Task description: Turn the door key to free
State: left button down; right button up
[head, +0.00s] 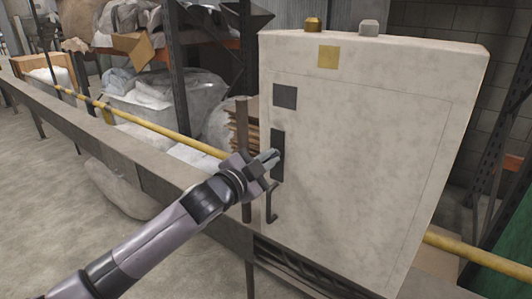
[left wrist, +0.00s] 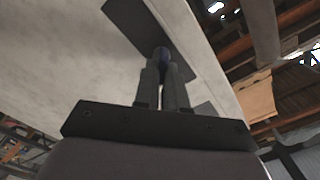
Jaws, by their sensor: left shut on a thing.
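The door (head: 355,150) is on the front of a pale grey cabinet and looks closed. A dark lock plate (head: 277,138) sits at the door's left edge, and it also shows in the left wrist view (left wrist: 135,18). My left gripper (head: 270,158) comes in from the left with its fingertips at this plate. In the left wrist view its fingers (left wrist: 163,75) are shut on a small dark blue piece, seemingly the key (left wrist: 162,54), in front of the plate. Most of the key is hidden between the fingers, so its turn angle cannot be told. My right gripper is out of view.
A dark bent handle (head: 271,204) hangs just below the gripper. A dark square (head: 285,96) and a yellow square (head: 327,57) are on the cabinet above. A yellow rail (head: 160,128) and a grey beam (head: 110,135) run behind my arm. Open floor lies at left.

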pick_arm(q)
jog(key=m+p, duration=0.1)
jog(key=m, duration=0.3)
jog(key=shift+d+m+p, duration=0.1)
jog(key=shift+m+p, duration=0.2)
jog(key=shift+f+m+p, duration=0.15)
jog(key=shift+m+p, duration=0.3)
jog(key=shift+m, duration=1.35)
jog(key=c, duration=1.2)
grip_release()
jog(key=shift+f, duration=0.1)
jog(key=v, duration=0.7)
